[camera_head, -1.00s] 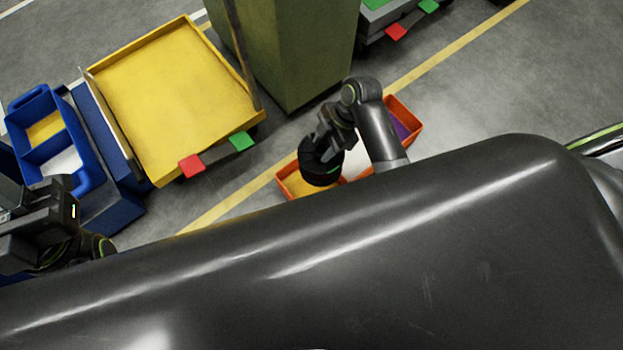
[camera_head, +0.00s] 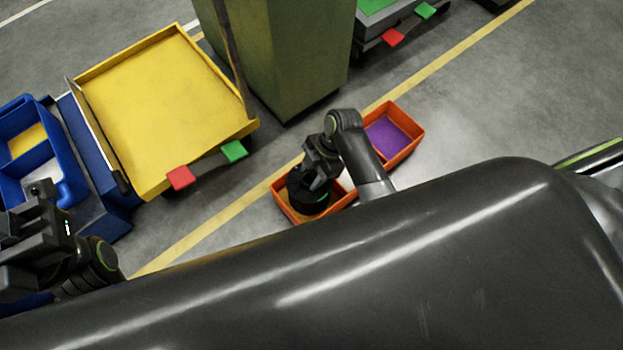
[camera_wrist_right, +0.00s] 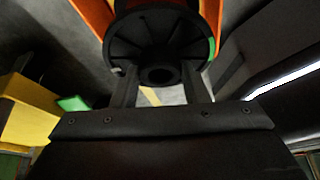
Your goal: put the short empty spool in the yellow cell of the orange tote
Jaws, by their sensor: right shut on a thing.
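The orange tote (camera_head: 405,153) stands on the floor beyond my dark body. Its purple cell (camera_head: 387,137) is at the right and its yellow cell is at the lower left, mostly covered. My right gripper (camera_head: 318,178) is shut on the black short spool (camera_head: 306,200), low over the yellow cell and seemingly within its walls. I cannot tell if the spool touches the cell floor. In the right wrist view the spool's ribbed flange (camera_wrist_right: 155,35) sits between the two fingers, with orange wall behind. My left gripper (camera_head: 35,225) is at the left edge, its jaws unclear.
A yellow-decked cart (camera_head: 160,110) with red and green tabs stands at the left. A blue tote (camera_head: 70,180) with yellow and white cells is left of it. A green pillar (camera_head: 280,60) rises behind the orange tote. Grey floor at the right is clear.

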